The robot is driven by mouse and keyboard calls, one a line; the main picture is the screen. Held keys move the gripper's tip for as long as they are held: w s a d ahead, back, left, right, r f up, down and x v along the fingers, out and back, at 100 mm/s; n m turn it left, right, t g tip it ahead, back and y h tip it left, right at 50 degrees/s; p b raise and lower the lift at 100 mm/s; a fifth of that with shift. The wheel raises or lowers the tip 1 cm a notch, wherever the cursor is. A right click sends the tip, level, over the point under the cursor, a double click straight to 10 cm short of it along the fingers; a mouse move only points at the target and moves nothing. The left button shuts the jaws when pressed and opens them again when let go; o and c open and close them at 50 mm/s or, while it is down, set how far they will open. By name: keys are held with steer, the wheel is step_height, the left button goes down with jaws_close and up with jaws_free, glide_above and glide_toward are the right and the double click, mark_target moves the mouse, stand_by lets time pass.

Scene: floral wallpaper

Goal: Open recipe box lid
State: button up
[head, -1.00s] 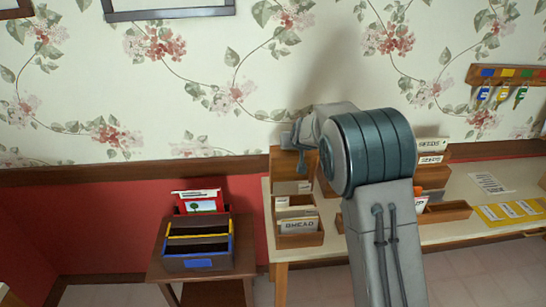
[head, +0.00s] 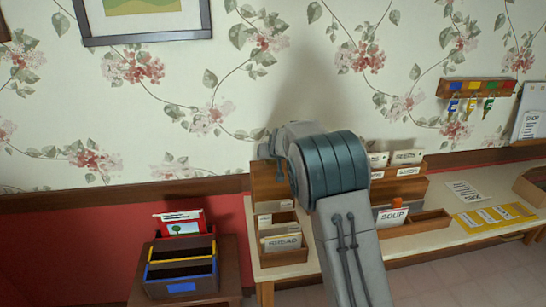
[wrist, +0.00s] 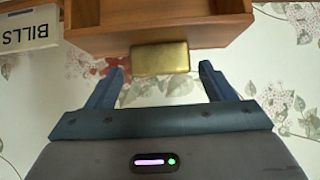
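In the head view, a wooden box (head: 283,257) with a card that seems to read BREAD stands at the left end of the light table. A plain wooden panel (head: 266,190) stands upright behind it; I cannot tell whether it is the box's lid. My arm covers the area right of it. In the wrist view, my gripper (wrist: 161,68) is open, its two fingers apart. A brass tab (wrist: 160,58) on a wooden box or lid part (wrist: 120,42) sits between the fingertips, with gaps on both sides. The head view hides my fingers.
A dark organizer with blue and yellow edges (head: 180,270) stands on a small side table at left. A SOUP card (head: 393,217) stands in a wooden tray right of my arm. A yellow sheet (head: 495,216) lies farther right. A BILLS label (wrist: 30,28) shows in the wrist view.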

steer(key=shift+f, duration=0.2)
steer(key=shift+s+r, duration=0.3)
steer(key=shift+s, duration=0.2)
steer(key=b+v, duration=0.3)
steer(key=v, duration=0.9)
steer(key=shift+d+r, duration=0.15)
steer(key=shift+r, duration=0.2)
steer(key=shift+s, duration=0.15)
